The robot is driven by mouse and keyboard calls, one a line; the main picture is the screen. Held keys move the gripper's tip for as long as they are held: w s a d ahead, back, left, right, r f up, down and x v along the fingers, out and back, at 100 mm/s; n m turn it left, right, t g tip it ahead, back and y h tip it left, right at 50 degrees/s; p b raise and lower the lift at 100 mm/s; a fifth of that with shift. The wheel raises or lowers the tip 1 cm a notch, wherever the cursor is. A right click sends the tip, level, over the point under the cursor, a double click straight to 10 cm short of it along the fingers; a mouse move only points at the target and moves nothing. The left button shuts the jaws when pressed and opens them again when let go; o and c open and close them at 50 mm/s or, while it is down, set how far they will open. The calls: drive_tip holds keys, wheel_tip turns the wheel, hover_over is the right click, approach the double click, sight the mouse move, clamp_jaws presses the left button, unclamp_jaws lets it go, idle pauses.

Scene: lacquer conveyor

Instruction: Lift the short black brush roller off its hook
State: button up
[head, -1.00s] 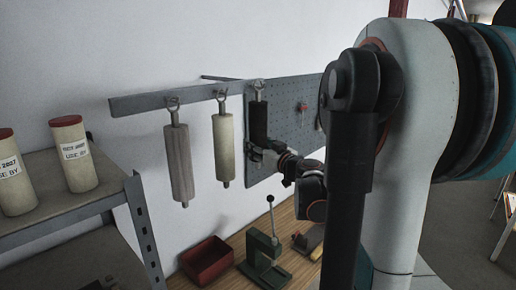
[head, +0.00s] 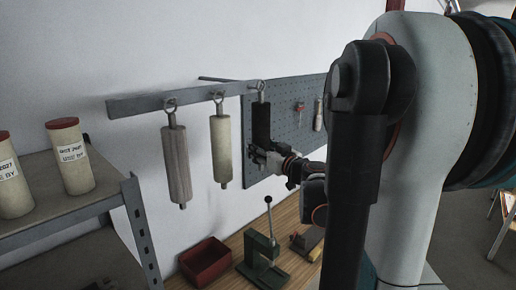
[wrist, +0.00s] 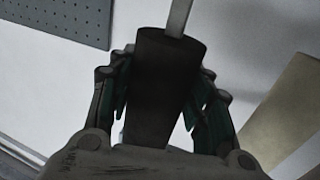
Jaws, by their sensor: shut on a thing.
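The short black brush roller (head: 261,124) hangs upright at the right end of the grey rail (head: 185,97), with its metal eye at the hook. My gripper (head: 262,155) is shut on the roller's lower part. In the wrist view the black roller (wrist: 163,85) stands between the two fingers of my gripper (wrist: 160,105), with its metal shaft running up out of view. Whether the eye has left the hook cannot be told. The roller's lower end is hidden by my gripper.
A grey-brown roller (head: 176,165) and a cream roller (head: 221,148) hang on the left. A pegboard (head: 287,120) is behind. Below, a bench holds a red bin (head: 206,262) and a green lever press (head: 262,255). A shelf with cream canisters (head: 70,157) is at left.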

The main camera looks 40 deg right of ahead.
drive_tip(key=shift+s+d+r, duration=0.1)
drive_tip(key=shift+s+d, duration=0.05)
drive_tip(key=shift+s, duration=1.3)
drive_tip(key=shift+s+d, duration=0.1)
drive_tip(key=shift+s, duration=1.3)
